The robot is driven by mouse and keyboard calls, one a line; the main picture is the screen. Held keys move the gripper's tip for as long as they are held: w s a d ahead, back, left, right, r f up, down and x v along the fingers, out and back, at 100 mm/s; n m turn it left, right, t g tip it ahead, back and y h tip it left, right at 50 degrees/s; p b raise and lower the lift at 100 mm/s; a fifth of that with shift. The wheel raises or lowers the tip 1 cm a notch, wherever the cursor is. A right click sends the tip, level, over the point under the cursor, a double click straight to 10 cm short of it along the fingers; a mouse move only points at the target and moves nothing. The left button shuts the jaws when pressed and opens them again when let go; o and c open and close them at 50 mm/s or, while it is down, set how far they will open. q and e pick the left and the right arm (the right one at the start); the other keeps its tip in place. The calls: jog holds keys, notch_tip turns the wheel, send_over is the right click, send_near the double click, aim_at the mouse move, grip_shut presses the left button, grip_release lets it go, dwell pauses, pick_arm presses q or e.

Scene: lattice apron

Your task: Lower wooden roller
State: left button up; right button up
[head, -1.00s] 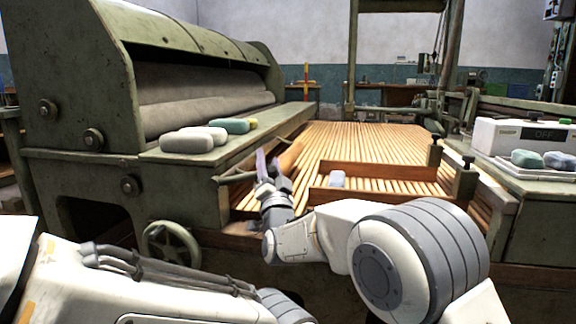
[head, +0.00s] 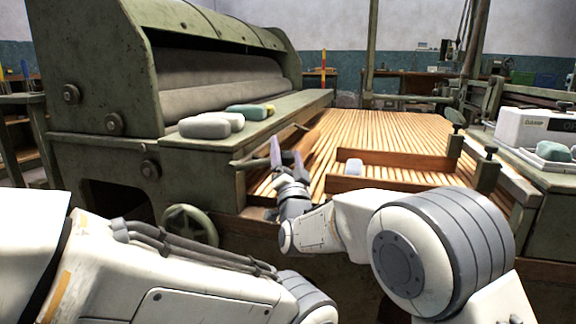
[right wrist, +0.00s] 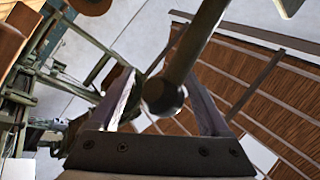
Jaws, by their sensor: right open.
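The wooden roller (head: 306,143) is a brown bar at the left edge of the slatted bed, slanting behind my right gripper in the head view; its near end is partly hidden by the fingers. My right gripper (head: 287,160) is open in front of it, fingers pointing up. In the right wrist view, a grey-green rod with a rounded end (right wrist: 163,95) lies between the open fingers, and I cannot tell whether they touch it. A green lever arm (head: 250,162) sticks out just left of the gripper. My left gripper is out of view.
The green press (head: 100,80) with a grey cylinder stands at left, with soap-like bars (head: 205,126) on its ledge and a handwheel (head: 190,226) below. The slatted bed (head: 390,135) has a low wooden frame (head: 400,160). A white box (head: 535,128) is at right.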

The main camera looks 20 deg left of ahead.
jog(key=p+v, duration=0.3)
jog(key=v, duration=0.5)
jog(key=shift+s, duration=0.25)
jog(key=shift+s+d+f, duration=0.35)
jog(key=shift+s+f, duration=0.05)
jog(key=shift+s, duration=0.1)
